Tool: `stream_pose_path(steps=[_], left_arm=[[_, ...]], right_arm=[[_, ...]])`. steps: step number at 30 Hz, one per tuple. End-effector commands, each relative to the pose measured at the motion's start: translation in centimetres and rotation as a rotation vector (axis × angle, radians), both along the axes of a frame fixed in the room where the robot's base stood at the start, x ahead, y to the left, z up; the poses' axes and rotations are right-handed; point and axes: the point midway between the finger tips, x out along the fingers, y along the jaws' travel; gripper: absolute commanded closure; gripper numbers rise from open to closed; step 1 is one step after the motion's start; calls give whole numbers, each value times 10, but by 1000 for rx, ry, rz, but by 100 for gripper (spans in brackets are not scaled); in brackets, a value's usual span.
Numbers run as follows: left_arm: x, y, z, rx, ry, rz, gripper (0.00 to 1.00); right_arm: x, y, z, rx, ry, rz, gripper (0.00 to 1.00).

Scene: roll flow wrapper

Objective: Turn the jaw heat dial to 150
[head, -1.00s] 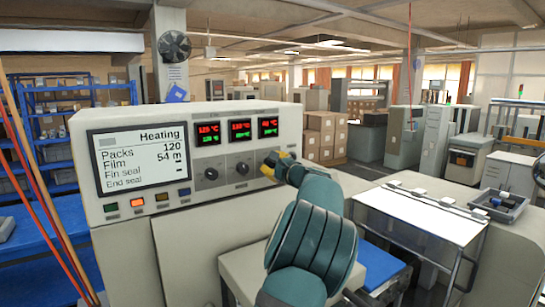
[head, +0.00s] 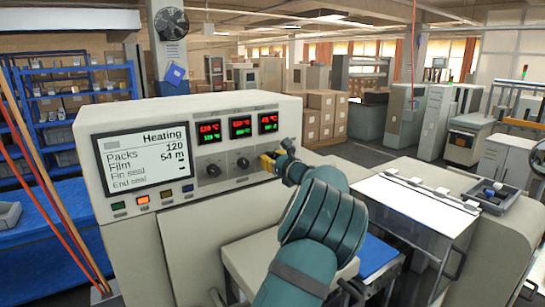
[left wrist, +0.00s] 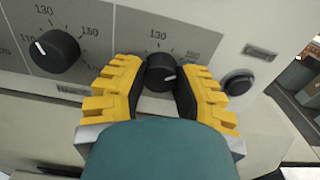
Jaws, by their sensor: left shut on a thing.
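The wrapper's control panel (head: 190,140) has three small red-and-green displays with dials below them. My left gripper (head: 268,162) is at the rightmost dial, below the right display (head: 268,122), and hides it in the head view. In the left wrist view, this black dial (left wrist: 160,72) sits between the yellow fingers of my left gripper (left wrist: 160,85), which is shut on it. Its white mark points to the lower right. A 130 shows above it; the number to the right is partly hidden by a finger. My right gripper is not in view.
Another dial (left wrist: 55,50) stands left of the gripped one, near the left finger. A black button (left wrist: 238,82) is close on the right. A large screen (head: 145,160) reads "Heating". A white-topped table part (head: 415,205) and a small tray (head: 492,192) lie to the right.

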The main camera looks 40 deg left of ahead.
Motion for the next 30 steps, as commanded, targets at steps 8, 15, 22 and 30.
stream_pose_path(steps=[8, 15, 22, 30], left_arm=[[0, 1, 2, 5, 3, 1, 100], [0, 1, 1, 4, 3, 1, 35], [0, 0, 1, 2, 4, 0, 35], [-4, -19, 1, 1, 3, -3, 35]], right_arm=[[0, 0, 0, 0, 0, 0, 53], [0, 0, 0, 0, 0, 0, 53], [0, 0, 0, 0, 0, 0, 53], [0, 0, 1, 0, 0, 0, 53]])
